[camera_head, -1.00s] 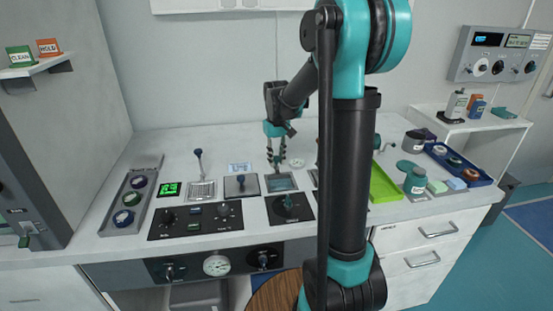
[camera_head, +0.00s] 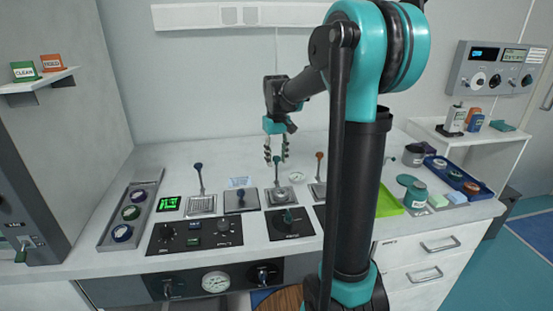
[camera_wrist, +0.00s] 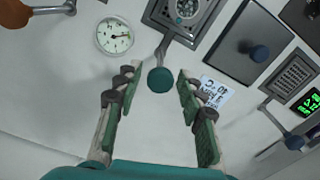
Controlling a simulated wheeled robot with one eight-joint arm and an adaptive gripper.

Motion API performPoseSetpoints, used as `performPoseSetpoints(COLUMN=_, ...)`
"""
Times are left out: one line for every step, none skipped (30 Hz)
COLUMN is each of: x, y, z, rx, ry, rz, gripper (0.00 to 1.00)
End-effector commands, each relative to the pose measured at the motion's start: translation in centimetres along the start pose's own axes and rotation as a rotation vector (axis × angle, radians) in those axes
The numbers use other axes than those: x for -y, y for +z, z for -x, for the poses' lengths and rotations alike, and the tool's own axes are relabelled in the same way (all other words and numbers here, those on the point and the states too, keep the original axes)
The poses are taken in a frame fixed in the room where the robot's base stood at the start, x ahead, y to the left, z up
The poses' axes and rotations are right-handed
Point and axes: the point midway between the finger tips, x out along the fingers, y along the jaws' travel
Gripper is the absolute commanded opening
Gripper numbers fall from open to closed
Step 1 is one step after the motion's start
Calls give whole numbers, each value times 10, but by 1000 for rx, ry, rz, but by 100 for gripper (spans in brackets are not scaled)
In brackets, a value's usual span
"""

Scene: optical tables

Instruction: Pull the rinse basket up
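The middle basket (camera_head: 280,194) has a tall rod with a dark green knob (camera_head: 277,159); I take it for the rinse basket, though no readable label confirms this. In the wrist view its perforated square (camera_wrist: 186,10) is at the top edge, level with its surrounding frame. The green knob (camera_wrist: 160,80) stands between my fingertips, with a gap on both sides. My gripper (camera_head: 276,160) is open around or just above the knob, fingers pointing down. It also shows in the wrist view (camera_wrist: 157,82), holding nothing.
A blue-knobbed basket (camera_head: 201,204) and a flat lid (camera_head: 241,199) stand to the left. An orange-knobbed rod (camera_head: 319,165) stands close on the right. A round gauge (camera_wrist: 115,36) lies nearby. A black control panel (camera_head: 290,222) is in front. The counter behind is clear.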

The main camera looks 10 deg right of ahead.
Motion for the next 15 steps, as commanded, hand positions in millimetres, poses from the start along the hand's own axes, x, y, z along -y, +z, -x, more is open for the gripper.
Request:
performPoseSetpoints(x=0, y=0, z=0, rx=0, ry=0, rz=0, gripper=46)
performPoseSetpoints(x=0, y=0, z=0, rx=0, ry=0, rz=0, gripper=46)
performPoseSetpoints(x=0, y=0, z=0, rx=0, ry=0, rz=0, gripper=46)
performPoseSetpoints(x=0, y=0, z=0, rx=0, ry=0, rz=0, gripper=46)
performPoseSetpoints(x=0, y=0, z=-1, rx=0, ry=0, rz=0, gripper=46)
performPoseSetpoints(x=0, y=0, z=-1, rx=0, ry=0, rz=0, gripper=46)
performPoseSetpoints(x=0, y=0, z=-1, rx=0, ry=0, rz=0, gripper=46)
performPoseSetpoints(x=0, y=0, z=-1, rx=0, ry=0, rz=0, gripper=46)
performPoseSetpoints(x=0, y=0, z=0, rx=0, ry=0, rz=0, gripper=46)
performPoseSetpoints(x=0, y=0, z=1, rx=0, ry=0, rz=0, gripper=46)
performPoseSetpoints(x=0, y=0, z=2, rx=0, ry=0, rz=0, gripper=46)
performPoseSetpoints(x=0, y=0, z=5, rx=0, ry=0, rz=0, gripper=46)
performPoseSetpoints(x=0, y=0, z=8, rx=0, ry=0, rz=0, gripper=46)
performPoseSetpoints(x=0, y=0, z=12, rx=0, ry=0, rz=0, gripper=46)
performPoseSetpoints(x=0, y=0, z=18, rx=0, ry=0, rz=0, gripper=46)
